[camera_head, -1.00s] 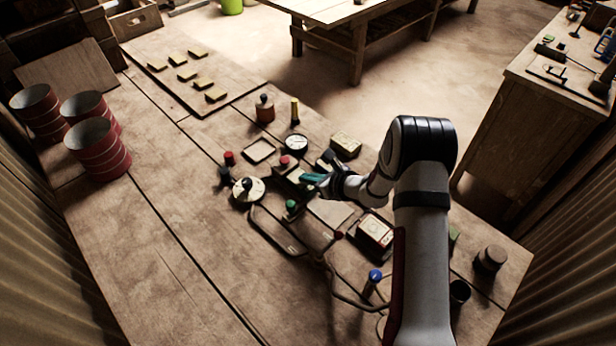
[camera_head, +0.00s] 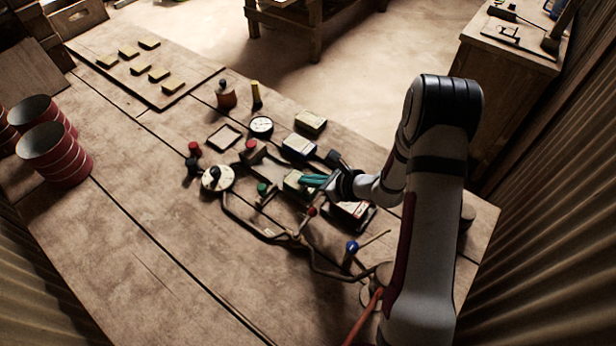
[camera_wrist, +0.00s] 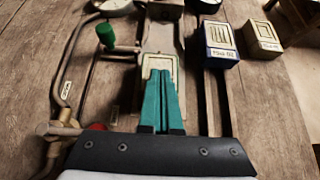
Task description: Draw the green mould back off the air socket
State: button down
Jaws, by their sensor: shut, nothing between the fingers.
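A small block with a pale framed top, which I take for the green mould (camera_head: 293,181), sits on a rail; its green is hard to make out. In the wrist view the block (camera_wrist: 160,63) lies just beyond and partly under my fingertips. My gripper (camera_head: 308,181) has teal fingers, pressed together and empty. They also show in the wrist view (camera_wrist: 162,90), at the block's near end; I cannot tell whether they touch it.
A green-knobbed lever (camera_wrist: 106,35) and bent pipe (camera_wrist: 70,60) stand left of the block. A blue block (camera_wrist: 221,56) and a tan block (camera_wrist: 262,38) are to the right. A blue-knobbed valve (camera_head: 352,246) is nearer me.

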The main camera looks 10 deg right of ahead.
jog(key=shift+d+r, duration=0.2)
jog(key=shift+r, duration=0.3)
jog(key=s+f+v, duration=0.1)
jog(key=v, duration=1.4)
jog(key=s+a+r+n+g, duration=0.5)
jog(key=s+a+r+n, duration=0.15)
jog(key=a+n, duration=0.3)
jog(key=s+r+n+g+h, duration=0.2)
jog(key=s+r+n+h, duration=0.2)
jog(key=s+n, duration=0.8)
jog(key=s+h, duration=0.2)
jog(key=s, duration=0.2)
jog(key=shift+a+g, duration=0.2)
jog(key=shift+g, duration=0.2)
